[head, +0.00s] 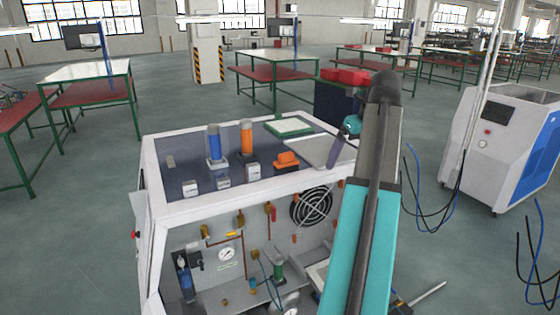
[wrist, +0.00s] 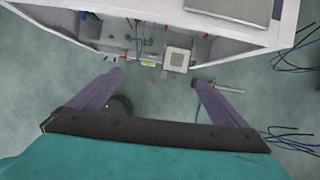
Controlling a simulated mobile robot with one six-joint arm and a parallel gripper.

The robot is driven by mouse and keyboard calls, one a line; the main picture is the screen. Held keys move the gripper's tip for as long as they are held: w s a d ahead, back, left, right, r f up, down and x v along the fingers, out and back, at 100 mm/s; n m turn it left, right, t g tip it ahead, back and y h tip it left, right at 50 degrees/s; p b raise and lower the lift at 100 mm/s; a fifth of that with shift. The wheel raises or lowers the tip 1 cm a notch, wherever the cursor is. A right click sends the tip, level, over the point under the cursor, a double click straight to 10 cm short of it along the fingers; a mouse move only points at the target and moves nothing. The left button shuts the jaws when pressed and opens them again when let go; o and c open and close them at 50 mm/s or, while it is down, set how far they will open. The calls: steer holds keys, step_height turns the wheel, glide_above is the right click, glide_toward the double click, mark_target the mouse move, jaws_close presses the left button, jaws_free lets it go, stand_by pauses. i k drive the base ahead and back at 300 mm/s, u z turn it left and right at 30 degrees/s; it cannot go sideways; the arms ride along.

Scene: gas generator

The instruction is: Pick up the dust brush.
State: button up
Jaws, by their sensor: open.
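I cannot pick out the dust brush for certain in either view. A small orange object (head: 286,160) lies on the dark top of the white generator cabinet (head: 210,208) in the head view; its shape is too small to name. My gripper (wrist: 158,78) is open in the wrist view, with two purple fingers wide apart and nothing between them. Below it are the floor and the cabinet's open side. In the head view my gripper (head: 337,155) is partly hidden behind my arm, near the cabinet's right top edge.
A blue cylinder (head: 214,143) and an orange cylinder (head: 247,138) stand on the cabinet top, with a green-edged tray (head: 289,126) and a grey plate (head: 318,151). The open side holds gauges, pipes and a fan grille (head: 312,206). A white machine (head: 492,140) stands right, beside loose cables.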

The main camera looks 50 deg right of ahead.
mark_target(286, 162)
steer(key=i, duration=0.85)
